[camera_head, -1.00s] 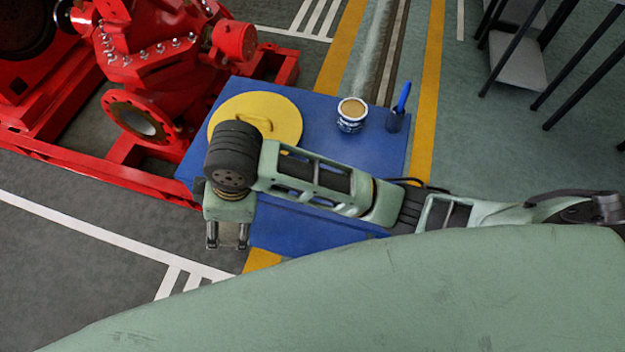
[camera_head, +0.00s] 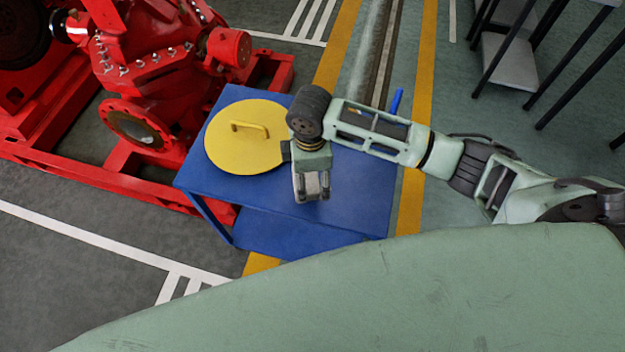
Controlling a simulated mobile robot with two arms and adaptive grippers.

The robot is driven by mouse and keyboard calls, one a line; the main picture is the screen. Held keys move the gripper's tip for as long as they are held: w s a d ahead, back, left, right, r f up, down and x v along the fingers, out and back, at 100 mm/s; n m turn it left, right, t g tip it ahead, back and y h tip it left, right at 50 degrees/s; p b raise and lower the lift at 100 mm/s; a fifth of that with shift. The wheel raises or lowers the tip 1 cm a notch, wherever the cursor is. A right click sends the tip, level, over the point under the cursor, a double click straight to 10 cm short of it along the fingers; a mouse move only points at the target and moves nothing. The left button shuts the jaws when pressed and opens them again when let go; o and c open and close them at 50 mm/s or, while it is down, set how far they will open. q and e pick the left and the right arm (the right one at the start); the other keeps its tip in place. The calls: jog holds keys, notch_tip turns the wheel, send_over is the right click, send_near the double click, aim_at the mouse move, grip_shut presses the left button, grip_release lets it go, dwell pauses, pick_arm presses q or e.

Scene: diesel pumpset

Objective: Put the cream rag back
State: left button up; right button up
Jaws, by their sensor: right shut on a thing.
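My right gripper (camera_head: 311,197) points down over the blue table (camera_head: 350,205), just right of the yellow lid. Its fingers are shut on a small pale thing that I take to be the cream rag (camera_head: 312,184). Only a little of it shows between the fingers, so its shape is hard to make out. No other cream cloth shows on the table. My left gripper is not in view.
A round yellow lid (camera_head: 235,147) with a handle lies on the table's left part. The red pumpset (camera_head: 150,75) stands left. The table's front right is clear.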

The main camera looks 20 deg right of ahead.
aim_at(312, 182)
jog(key=shift+w+d+f, duration=0.25)
jog(key=shift+d+f, duration=0.1)
jog(key=shift+f, duration=0.1)
notch_tip(312, 182, down, 4)
jog(key=shift+r, duration=0.15)
jog(key=o, duration=1)
jog(key=shift+r, duration=0.15)
notch_tip(312, 182, up, 12)
jog(key=shift+f, duration=0.1)
